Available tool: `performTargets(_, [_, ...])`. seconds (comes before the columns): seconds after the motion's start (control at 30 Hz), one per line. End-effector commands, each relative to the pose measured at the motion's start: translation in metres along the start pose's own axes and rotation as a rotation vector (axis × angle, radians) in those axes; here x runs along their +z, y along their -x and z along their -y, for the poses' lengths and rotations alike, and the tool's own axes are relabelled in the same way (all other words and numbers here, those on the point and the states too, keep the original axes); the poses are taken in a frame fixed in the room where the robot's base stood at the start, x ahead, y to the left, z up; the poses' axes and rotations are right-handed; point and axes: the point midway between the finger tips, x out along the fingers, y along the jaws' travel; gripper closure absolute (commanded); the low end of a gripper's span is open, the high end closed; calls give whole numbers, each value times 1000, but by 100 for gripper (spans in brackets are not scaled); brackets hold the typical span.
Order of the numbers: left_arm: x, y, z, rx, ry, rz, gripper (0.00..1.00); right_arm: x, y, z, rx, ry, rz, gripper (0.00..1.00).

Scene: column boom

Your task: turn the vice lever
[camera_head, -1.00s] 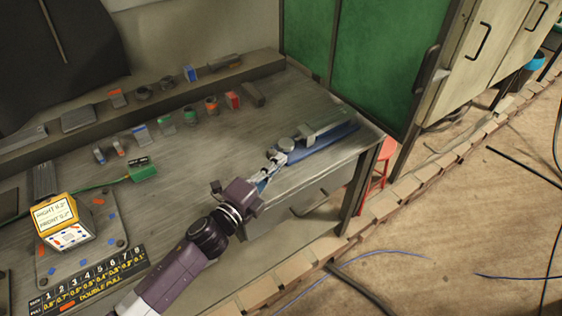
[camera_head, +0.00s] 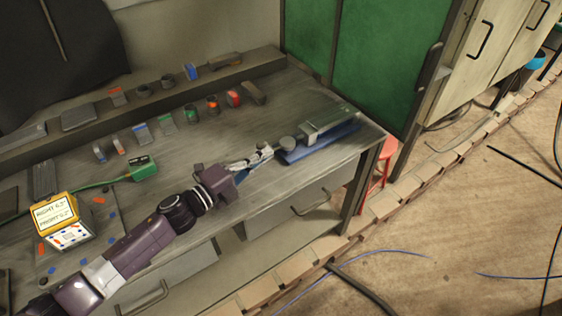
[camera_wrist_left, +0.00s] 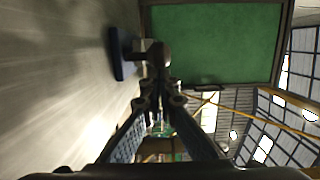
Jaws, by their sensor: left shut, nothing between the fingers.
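The vice is a grey block (camera_head: 328,122) on a blue base (camera_head: 318,146) at the right end of the bench. A round grey knob (camera_head: 287,143) sits at its left end; I cannot make out the lever bar clearly. My left gripper (camera_head: 267,151) is shut and empty, its fingertips just left of the knob. In the left wrist view the blue base (camera_wrist_left: 120,55) is up and left, and the round knob (camera_wrist_left: 158,54) is just beyond the shut fingertips (camera_wrist_left: 160,92). I cannot tell if they touch it. My right gripper is out of view.
The workbench (camera_head: 240,125) is clear left of the vice. Several small blocks and cylinders stand behind. A green box (camera_head: 144,168) with a cable and a yellow-topped sign box (camera_head: 56,212) are at left. A red stool (camera_head: 378,172) stands beyond the bench's right end.

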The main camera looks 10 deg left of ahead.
Motion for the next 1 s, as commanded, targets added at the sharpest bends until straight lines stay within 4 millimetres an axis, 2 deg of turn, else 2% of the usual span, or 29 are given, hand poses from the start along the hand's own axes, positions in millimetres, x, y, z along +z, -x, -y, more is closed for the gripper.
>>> performTargets(0.4, [12,1,1,-1,-1,4,100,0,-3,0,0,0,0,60])
performTargets(1.0, [14,0,2,-1,-3,10,100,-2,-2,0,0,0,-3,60])
